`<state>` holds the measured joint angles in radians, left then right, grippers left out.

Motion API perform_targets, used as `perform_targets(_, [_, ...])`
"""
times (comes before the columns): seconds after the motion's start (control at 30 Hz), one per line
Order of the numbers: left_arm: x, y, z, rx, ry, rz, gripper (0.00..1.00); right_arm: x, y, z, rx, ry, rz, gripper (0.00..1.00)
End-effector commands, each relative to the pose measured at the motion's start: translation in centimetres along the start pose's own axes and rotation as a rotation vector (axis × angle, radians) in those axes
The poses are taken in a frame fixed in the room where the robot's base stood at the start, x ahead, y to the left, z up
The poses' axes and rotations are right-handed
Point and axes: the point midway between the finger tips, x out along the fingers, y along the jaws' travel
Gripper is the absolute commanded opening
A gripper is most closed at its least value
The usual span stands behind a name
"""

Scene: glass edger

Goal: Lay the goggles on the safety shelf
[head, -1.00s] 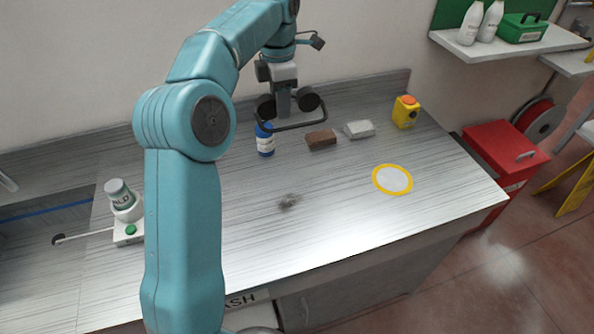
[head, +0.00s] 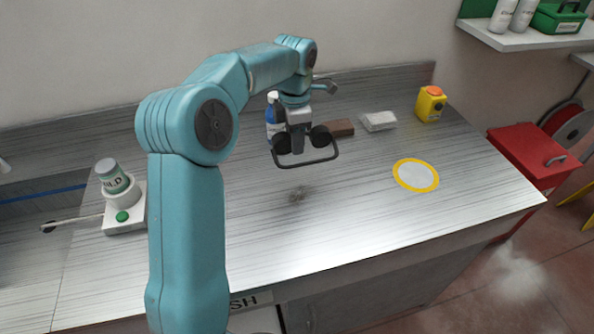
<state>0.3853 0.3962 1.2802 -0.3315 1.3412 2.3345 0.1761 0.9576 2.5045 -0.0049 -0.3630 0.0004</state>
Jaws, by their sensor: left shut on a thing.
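The goggles (head: 321,137), with two round dark lenses and a dark strap loop, hang in my left gripper (head: 299,140). The gripper points down and is shut on them near the middle, between the lenses. They appear above the metal worktop, in front of the blue bottle; the exact height is hard to tell. A white wall shelf (head: 525,41) with a green panel behind it is at the top right, well apart from the goggles; it looks like the safety shelf. My right gripper is not in view.
The shelf carries white bottles (head: 505,14) and a green case (head: 558,18). On the worktop (head: 350,220) are a blue bottle (head: 272,112), brown block (head: 340,128), grey block (head: 378,121), yellow container (head: 430,104), yellow-ringed disc (head: 416,175) and a white device (head: 126,207). A red cabinet (head: 528,152) stands right.

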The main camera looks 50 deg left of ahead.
Motion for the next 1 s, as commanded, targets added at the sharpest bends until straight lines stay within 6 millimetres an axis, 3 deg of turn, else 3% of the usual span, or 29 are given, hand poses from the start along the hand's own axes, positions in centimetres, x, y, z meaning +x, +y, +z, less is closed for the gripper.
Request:
perform_targets(0.1, [3.4,0.1,0.0,0.0,0.004,-0.004,0.03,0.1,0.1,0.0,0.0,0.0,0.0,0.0])
perform_targets(0.2, [5.2,0.1,0.0,0.0,0.003,-0.002,0.03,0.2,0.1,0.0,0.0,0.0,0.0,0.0])
perform_targets(0.37, [6.6,0.3,0.1,0.001,0.001,0.0,0.03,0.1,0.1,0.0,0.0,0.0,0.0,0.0])
perform_targets(0.6, [10.1,0.3,0.1,-0.001,0.001,-0.001,0.03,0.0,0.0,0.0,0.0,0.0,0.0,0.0])
perform_targets(1.0, [10.9,0.3,0.1,0.0,0.0,0.0,0.03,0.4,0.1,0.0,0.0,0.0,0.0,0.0])
